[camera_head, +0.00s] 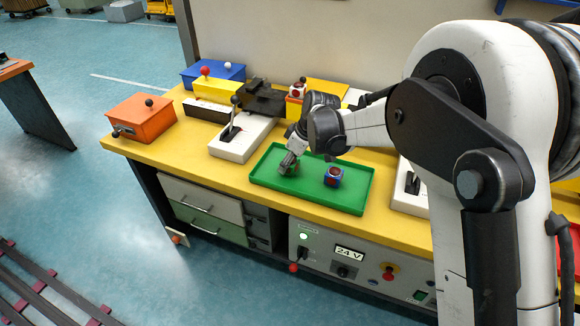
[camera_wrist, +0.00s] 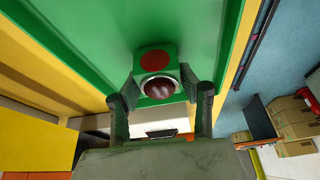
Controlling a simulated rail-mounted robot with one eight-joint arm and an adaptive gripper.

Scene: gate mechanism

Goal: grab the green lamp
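The green lamp is a small green cube with a red disc on one face and a dark red, metal-ringed lens on another. In the wrist view the green lamp (camera_wrist: 157,59) is between the two fingers of my gripper (camera_wrist: 160,84), with a fingertip close at each side. Whether the fingers press on it is unclear. In the head view my gripper (camera_head: 288,164) reaches down at the left part of the green tray (camera_head: 338,201) and mostly hides this lamp. A blue lamp (camera_head: 333,176) with a red top stands in the tray, to the right of my gripper.
The tray lies on a yellow workbench (camera_head: 225,173). A white lever box (camera_head: 240,137) and an orange box (camera_head: 142,119) stand to the left. Behind are a yellow box (camera_head: 217,89), a blue box (camera_head: 213,74) and a black fixture (camera_head: 264,98). Another lever box (camera_head: 409,187) stands right of the tray.

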